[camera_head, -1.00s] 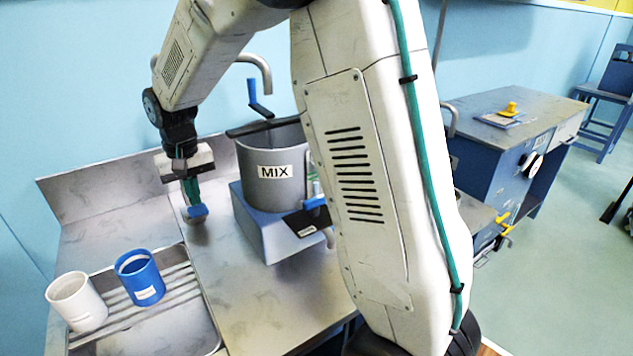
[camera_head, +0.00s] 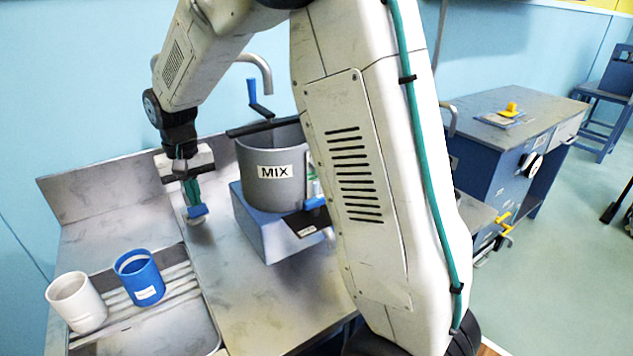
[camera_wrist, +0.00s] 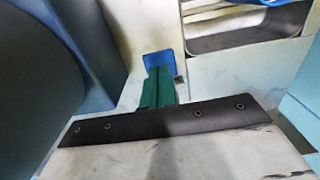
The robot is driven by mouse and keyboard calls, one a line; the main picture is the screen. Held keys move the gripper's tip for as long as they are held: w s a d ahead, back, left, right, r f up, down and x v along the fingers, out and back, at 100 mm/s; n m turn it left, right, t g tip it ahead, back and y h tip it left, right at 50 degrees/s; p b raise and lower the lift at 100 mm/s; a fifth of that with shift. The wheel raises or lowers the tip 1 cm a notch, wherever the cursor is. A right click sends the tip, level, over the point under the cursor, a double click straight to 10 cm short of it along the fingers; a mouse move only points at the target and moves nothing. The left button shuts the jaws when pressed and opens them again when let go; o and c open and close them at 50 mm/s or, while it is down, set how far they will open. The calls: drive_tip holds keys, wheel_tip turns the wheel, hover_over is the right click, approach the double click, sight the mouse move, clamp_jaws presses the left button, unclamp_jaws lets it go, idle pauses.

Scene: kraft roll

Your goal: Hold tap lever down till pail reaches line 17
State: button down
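My gripper (camera_head: 195,205) reaches down over the metal counter, left of the pot marked MIX. Its green fingers look pressed together in the wrist view (camera_wrist: 159,88). A grey curved spout (camera_head: 262,68) stands behind the pot. I cannot make out a pail with numbered lines, nor any water; my arm hides much of the area right of the pot.
The MIX pot (camera_head: 262,185) with a blue-handled crank (camera_head: 252,92) stands on a blue-grey base close to my gripper. A white cup (camera_head: 76,302) and a blue cup (camera_head: 139,280) stand by the sink. A blue desk (camera_head: 500,165) is at the right. The front counter is clear.

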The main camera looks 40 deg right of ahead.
sight(198, 210)
drive_tip(key=shift+f, duration=1.85)
drive_tip(key=shift+r, duration=0.15)
idle(2.6)
wheel_tip(198, 210, up, 7)
drive_tip(key=shift+r, duration=0.2)
idle(0.6)
